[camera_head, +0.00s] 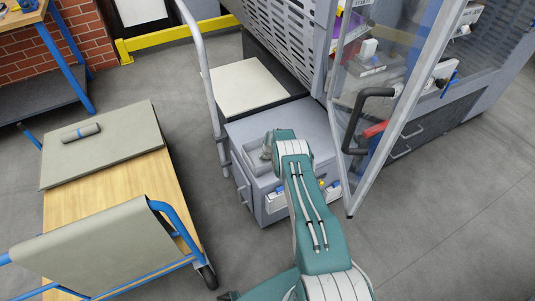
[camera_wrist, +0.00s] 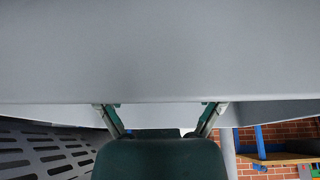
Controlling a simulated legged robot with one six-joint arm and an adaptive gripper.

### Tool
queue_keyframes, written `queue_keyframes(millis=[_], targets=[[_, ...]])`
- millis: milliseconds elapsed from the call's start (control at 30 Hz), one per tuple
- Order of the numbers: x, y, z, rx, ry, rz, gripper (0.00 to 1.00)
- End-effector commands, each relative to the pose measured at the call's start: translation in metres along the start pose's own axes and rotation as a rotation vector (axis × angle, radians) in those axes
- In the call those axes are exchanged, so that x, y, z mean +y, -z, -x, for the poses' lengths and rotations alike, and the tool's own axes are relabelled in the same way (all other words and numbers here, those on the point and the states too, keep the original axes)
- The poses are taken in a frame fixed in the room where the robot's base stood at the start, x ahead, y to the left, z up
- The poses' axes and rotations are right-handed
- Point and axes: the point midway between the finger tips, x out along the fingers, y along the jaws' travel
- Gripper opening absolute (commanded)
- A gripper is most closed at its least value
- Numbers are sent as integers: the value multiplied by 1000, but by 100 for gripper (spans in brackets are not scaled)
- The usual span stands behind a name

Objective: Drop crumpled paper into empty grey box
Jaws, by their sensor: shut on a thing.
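A small grey open box (camera_head: 256,161) stands on the grey cabinet in the head view. My gripper (camera_head: 268,145) is at the box's upper right, partly hidden by my arm. In the wrist view my gripper (camera_wrist: 160,106) shows two fingers set apart, with their tips at the edge of a broad, close grey surface (camera_wrist: 160,55). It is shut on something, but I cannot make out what. No crumpled paper can be told apart in either view.
The grey cabinet (camera_head: 240,201) stands beside a metal post and a clear door panel (camera_head: 380,115) with a black handle.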

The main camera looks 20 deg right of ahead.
Motion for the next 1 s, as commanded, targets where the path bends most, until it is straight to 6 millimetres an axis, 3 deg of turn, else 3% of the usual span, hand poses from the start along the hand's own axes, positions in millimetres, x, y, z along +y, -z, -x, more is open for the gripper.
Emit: queue_keyframes(millis=[33, 67, 533, 1000], targets=[[0, 0, 0, 1, 0, 0, 91], [0, 0, 0, 1, 0, 0, 100], [0, 3, 3, 2, -1, 0, 100], [1, 7, 52, 2, -1, -1, 100]])
